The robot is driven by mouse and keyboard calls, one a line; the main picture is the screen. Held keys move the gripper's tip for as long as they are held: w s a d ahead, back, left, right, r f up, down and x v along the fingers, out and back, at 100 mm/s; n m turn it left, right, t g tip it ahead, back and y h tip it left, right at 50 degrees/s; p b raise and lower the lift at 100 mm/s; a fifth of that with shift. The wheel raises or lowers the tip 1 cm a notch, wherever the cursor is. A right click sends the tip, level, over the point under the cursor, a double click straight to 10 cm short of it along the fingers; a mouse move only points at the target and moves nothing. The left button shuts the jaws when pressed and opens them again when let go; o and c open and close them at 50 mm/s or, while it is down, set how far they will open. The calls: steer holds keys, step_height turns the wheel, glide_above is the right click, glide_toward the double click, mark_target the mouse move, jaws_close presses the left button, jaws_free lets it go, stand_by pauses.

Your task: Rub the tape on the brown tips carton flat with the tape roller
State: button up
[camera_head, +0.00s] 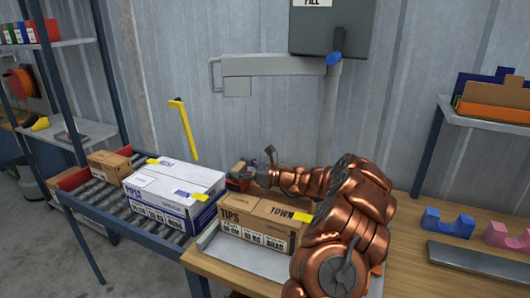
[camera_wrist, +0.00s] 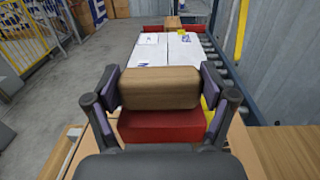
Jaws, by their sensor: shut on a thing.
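The brown tips carton (camera_head: 262,232) sits on a grey plate on the wooden bench, its TIPS and TOWN print facing me. Yellow tape (camera_head: 300,217) shows at its right top edge. My gripper (camera_wrist: 160,92) is shut on the tape roller (camera_wrist: 160,87), a block with a wooden upper part and a red lower part (camera_wrist: 162,126). In the head view the gripper (camera_head: 252,176) and the roller's red part (camera_head: 238,182) are at the back left of the carton's top. I cannot tell whether the roller touches the carton. My arm hides the carton's right end.
A yellow post (camera_head: 184,128) stands behind. Blue (camera_head: 448,222) and pink (camera_head: 508,235) holders and a grey bar (camera_head: 475,260) lie on the bench's right.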

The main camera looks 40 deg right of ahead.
steer(key=r+p, duration=0.1)
steer(key=r, duration=0.1)
steer(key=r+p, duration=0.2)
steer(key=r, duration=0.1)
steer(key=r+p, duration=0.2)
steer(key=r, duration=0.1)
steer(key=shift+w+a+r, duration=0.15)
steer(key=shift+w+a, duration=0.05)
steer(key=shift+w, duration=0.15)
steer(key=shift+s, duration=0.1)
